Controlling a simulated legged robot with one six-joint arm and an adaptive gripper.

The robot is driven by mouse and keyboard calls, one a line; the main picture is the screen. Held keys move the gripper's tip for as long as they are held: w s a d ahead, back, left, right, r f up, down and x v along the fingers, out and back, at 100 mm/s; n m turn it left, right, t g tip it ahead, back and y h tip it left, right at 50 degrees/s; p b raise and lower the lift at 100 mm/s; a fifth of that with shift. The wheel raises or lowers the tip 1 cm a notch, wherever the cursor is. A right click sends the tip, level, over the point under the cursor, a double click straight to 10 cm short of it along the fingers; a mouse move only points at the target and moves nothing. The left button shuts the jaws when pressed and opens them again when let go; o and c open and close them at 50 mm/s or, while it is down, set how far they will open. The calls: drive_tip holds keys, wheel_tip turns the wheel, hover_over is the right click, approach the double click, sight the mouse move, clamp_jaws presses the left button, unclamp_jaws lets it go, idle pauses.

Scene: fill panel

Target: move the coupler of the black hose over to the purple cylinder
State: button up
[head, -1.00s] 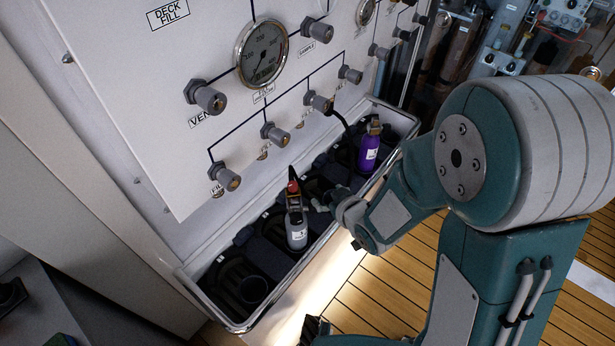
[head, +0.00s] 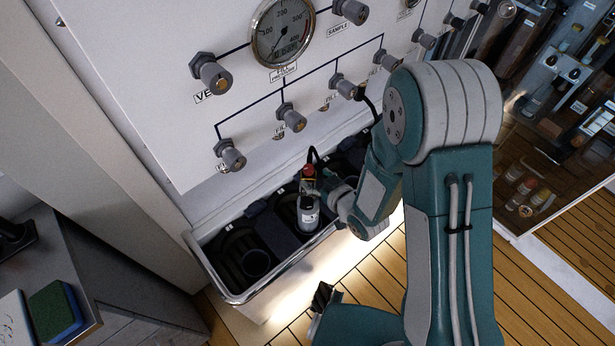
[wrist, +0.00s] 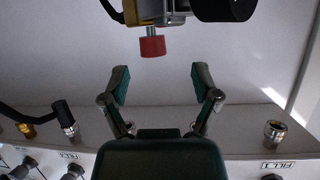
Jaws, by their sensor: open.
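The pale grey cylinder (head: 308,214) stands upright in the tray, with a red knob (head: 308,171) and a valve on top. A black hose (head: 314,153) arcs at that valve; its coupler is hard to make out. My gripper (head: 322,184) is just right of the valve. In the wrist view my gripper (wrist: 160,82) is open and empty, with the red knob (wrist: 152,46) ahead between its fingertips, apart from them. The valve body and a piece of black hose (wrist: 112,10) show at the top. The purple cylinder is hidden behind my arm.
The white panel (head: 150,95) with a gauge (head: 283,32) and several ports rises behind the tray (head: 205,264). A black hose end (head: 360,93) sits on one port. A counter with a green and blue sponge (head: 56,308) is at lower left.

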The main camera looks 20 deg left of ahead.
sight(312, 171)
drive_tip(key=x, duration=0.4)
drive_tip(key=shift+w+d, duration=0.1)
drive_tip(key=shift+w, duration=0.35)
drive_tip(key=shift+w+a+f, duration=0.1)
drive_tip(key=shift+a+f, duration=0.05)
drive_tip(key=shift+a, duration=0.2)
drive_tip(key=shift+d, duration=0.1)
clamp_jaws()
